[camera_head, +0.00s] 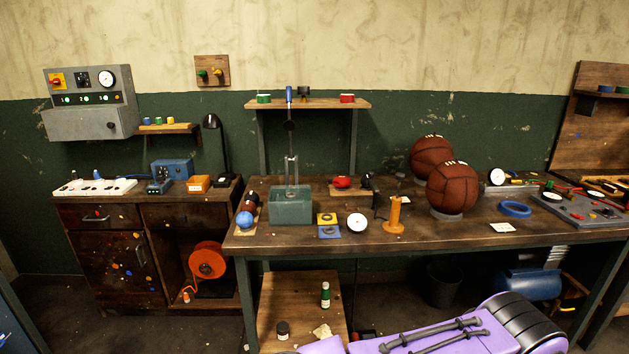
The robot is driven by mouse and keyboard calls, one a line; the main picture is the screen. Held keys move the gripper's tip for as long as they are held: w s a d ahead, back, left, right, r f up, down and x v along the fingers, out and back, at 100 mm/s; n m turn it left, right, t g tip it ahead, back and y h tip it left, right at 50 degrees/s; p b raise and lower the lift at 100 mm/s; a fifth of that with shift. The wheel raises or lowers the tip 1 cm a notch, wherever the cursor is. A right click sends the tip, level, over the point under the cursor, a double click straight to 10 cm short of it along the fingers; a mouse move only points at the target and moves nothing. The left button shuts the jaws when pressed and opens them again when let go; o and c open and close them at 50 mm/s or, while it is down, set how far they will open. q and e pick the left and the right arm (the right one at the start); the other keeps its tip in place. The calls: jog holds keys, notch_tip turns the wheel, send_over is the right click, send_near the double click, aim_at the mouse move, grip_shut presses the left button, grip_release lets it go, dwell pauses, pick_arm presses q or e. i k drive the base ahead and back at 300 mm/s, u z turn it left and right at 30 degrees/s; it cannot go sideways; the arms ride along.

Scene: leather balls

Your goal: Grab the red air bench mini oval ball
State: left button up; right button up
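A small red oval ball (341,182) sits on a low wooden board (350,192) toward the back middle of the long workbench (300,243). A small dark device (367,181) stands just right of it, at the end of the board. The red ball is in plain view, with nothing in front of it. Neither of my grippers is in view.
Two large brown leather balls (453,188) stand to the right on the bench. A grey-green box (290,205) with a clear upright stands left. A shelf (307,104) hangs above.

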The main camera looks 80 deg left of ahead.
aim_at(341, 182)
jog(key=u, duration=0.9)
jog(key=i, duration=1)
jog(key=u, duration=1.05)
